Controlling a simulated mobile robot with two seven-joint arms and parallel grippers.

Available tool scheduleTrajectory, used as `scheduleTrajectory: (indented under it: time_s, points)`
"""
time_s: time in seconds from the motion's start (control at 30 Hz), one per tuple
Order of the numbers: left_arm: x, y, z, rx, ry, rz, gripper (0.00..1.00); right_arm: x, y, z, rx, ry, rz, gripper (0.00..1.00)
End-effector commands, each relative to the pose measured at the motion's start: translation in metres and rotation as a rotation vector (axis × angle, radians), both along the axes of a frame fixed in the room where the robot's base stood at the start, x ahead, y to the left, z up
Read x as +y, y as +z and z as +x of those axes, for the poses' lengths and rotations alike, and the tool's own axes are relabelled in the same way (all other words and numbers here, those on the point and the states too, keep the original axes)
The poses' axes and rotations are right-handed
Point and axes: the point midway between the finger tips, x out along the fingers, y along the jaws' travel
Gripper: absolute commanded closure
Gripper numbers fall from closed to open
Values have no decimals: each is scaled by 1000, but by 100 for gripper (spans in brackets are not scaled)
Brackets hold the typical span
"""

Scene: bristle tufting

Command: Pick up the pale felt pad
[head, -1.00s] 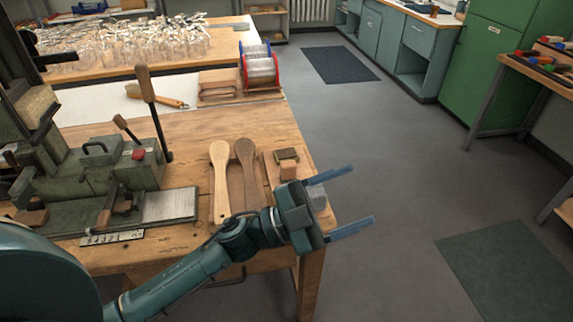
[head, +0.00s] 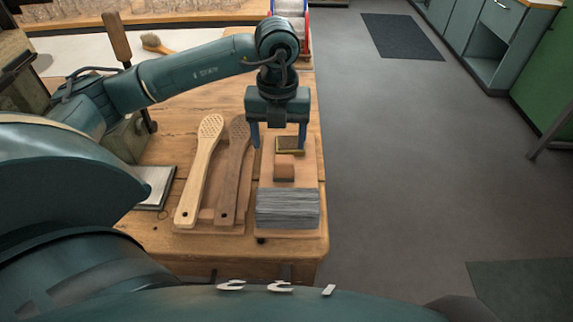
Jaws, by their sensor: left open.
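My left gripper (head: 279,146) points down over the far part of a wooden board (head: 265,172) at the table's right edge. Its two blue fingers are wide apart, with nothing gripped. A small pale tan piece with a dark gold edge (head: 290,145) lies on the board, below and between the fingers, nearer the right one. It may be the pale felt pad, but I cannot tell for sure. My gripper hides part of the board's far end. My right gripper is not in view.
A small brown block (head: 284,173) and a grey striped block (head: 287,209) lie nearer on the same board. A pale wooden brush (head: 199,175) and a darker one (head: 233,175) lie to the left. Open floor is to the right.

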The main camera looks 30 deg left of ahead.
Motion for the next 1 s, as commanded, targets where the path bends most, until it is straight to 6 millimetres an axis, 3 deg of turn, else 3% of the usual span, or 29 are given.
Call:
scheduleTrajectory:
  time_s: [0.1,0.37,0.63,1.0]
  points:
    - [0,-21,0,3,0,-2,31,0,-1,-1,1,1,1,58]
    - [-3,-41,1,1,-4,-4,31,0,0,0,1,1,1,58]
    - [-8,-80,4,2,-3,-4,31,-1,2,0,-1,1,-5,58]
    - [-8,-88,4,0,-4,-4,33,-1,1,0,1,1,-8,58]
